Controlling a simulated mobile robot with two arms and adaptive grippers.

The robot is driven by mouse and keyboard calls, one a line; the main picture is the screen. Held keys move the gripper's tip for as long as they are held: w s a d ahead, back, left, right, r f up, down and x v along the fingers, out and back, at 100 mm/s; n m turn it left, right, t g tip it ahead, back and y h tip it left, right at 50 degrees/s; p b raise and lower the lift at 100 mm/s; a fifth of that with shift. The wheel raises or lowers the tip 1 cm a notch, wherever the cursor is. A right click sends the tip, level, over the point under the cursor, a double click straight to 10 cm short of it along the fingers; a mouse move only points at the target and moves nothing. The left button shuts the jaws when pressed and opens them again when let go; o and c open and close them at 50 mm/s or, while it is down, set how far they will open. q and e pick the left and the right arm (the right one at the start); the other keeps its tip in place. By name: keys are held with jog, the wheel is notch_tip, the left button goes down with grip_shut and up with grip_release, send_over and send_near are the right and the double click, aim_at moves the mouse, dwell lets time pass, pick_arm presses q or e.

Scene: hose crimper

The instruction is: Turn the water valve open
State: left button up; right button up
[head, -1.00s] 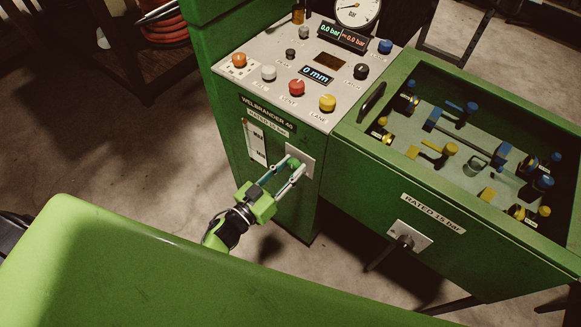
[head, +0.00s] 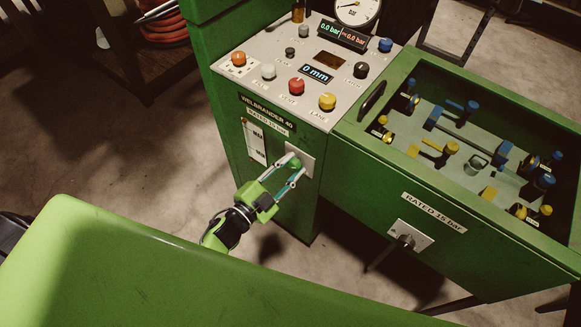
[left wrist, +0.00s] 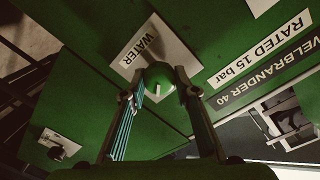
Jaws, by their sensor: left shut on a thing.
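The water valve is a round green knob (left wrist: 160,76) with a short white mark, on a light plate (left wrist: 165,50) labelled WATER in the left wrist view. In the head view the knob (head: 295,164) sits on the front of the green machine, partly hidden by the fingers. My left gripper (head: 289,172) is shut on the knob, with one finger on each side of it. The fingers also show in the left wrist view (left wrist: 158,88). My right gripper is not in view.
A control panel (head: 343,101) with coloured knobs and a gauge (head: 357,10) is above the valve. To the right stands a green tank (head: 345,156) with blue and yellow fittings. My green body fills the lower left.

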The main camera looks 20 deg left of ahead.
pick_arm(q)
jog(key=m+b, duration=0.1)
jog(key=m, duration=0.3)
jog(key=shift+d+f, duration=0.1)
jog(key=shift+f, duration=0.05)
jog(key=shift+m+y+b, duration=0.3)
jog(key=shift+m+b, duration=0.35)
jog(key=shift+m, duration=1.05)
jog(key=o, duration=1.1)
jog(key=shift+s, duration=0.2)
jog(key=v, duration=1.1)
jog(key=shift+s, duration=0.35)
